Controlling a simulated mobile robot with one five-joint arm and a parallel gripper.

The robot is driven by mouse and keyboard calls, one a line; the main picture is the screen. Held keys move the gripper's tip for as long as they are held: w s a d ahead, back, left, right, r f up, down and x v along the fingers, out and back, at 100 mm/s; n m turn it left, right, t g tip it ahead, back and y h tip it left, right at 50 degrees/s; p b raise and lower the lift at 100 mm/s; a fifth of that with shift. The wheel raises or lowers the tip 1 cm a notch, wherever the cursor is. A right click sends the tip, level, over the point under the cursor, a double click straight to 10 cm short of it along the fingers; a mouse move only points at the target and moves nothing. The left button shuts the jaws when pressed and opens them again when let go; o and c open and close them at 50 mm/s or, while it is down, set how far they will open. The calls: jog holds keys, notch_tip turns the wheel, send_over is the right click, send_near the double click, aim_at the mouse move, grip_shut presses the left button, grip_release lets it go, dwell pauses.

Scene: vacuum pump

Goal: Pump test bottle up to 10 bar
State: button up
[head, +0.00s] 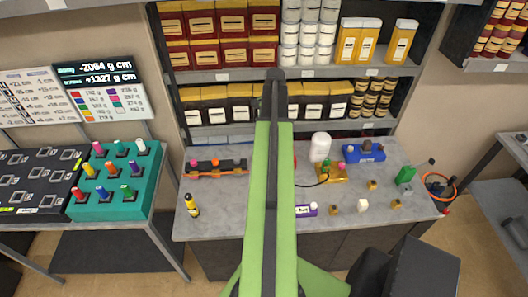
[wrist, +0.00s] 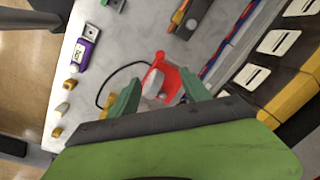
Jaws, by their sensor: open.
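My gripper (wrist: 160,77) is open in the wrist view, one green finger on each side of a red thing (wrist: 172,82) with a grey-white part (wrist: 152,83) at its front. I cannot tell whether the fingers touch it. A thin black hose (wrist: 112,76) curves around beside it. In the head view my arm hides most of the red thing, and the black hose (head: 312,185) runs from behind the arm to a yellow block (head: 333,174). A white bottle (head: 320,147) stands behind that block. I cannot tell which item is the test bottle.
A purple device (head: 306,210), a blue unit (head: 365,152), a green bottle (head: 405,175) and an orange hose ring (head: 440,186) are on the grey bench (head: 225,220). A yellow-black bottle (head: 192,205) stands left. Stocked shelves rise behind. The bench's left front is mostly clear.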

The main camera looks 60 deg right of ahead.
jog(key=f+b, duration=0.5)
jog(key=w+f+b, duration=0.1)
jog(key=f+b, duration=0.4)
jog(key=f, duration=0.1)
jog(key=w+f+b, duration=0.1)
jog(key=f+b, duration=0.4)
jog(key=b, duration=0.1)
jog(key=shift+d+f, duration=0.15)
jog(key=shift+f, duration=0.2)
jog(key=shift+r, duration=0.1)
grip_shut()
